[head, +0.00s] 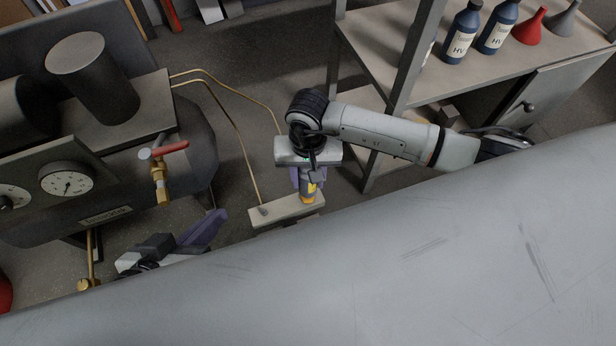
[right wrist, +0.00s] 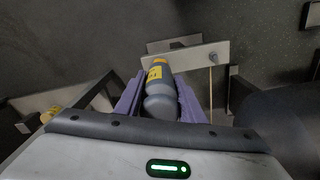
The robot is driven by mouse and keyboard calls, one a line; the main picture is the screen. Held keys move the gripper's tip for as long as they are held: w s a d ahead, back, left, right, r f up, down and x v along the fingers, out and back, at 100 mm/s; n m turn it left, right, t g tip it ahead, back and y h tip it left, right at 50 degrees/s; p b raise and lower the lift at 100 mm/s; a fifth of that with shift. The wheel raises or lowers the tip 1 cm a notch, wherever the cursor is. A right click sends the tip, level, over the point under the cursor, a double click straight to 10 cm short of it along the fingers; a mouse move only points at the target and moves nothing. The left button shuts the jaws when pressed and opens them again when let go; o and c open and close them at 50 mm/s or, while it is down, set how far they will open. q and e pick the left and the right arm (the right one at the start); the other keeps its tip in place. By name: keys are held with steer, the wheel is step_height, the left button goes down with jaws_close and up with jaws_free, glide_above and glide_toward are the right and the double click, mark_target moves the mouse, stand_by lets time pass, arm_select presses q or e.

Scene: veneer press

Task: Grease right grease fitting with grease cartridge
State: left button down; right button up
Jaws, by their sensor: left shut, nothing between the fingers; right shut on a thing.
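My right gripper (head: 307,181) is shut on the grease cartridge (head: 308,196), a grey cylinder with a yellow band, pointing down at the right part of a pale fitting plate (head: 280,213). In the right wrist view the cartridge (right wrist: 158,88) lies between the purple fingers, its far end in front of the plate (right wrist: 192,56). One grease fitting (head: 263,210) shows at the plate's left end. The right grease fitting is hidden behind the cartridge; I cannot tell whether they touch. My left gripper (head: 212,229) is shut and empty, left of the plate.
A pressure tank with a gauge (head: 67,180) and a red-handled brass valve (head: 160,170) stands at the left. Thin brass lines (head: 238,130) run to the plate. A shelf (head: 400,60) with bottles and funnels (head: 528,27) is at the right. A large grey surface (head: 400,250) fills the front.

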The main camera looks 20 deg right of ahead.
steer(key=shift+r+p, duration=1.3)
steer(key=shift+r, duration=0.9)
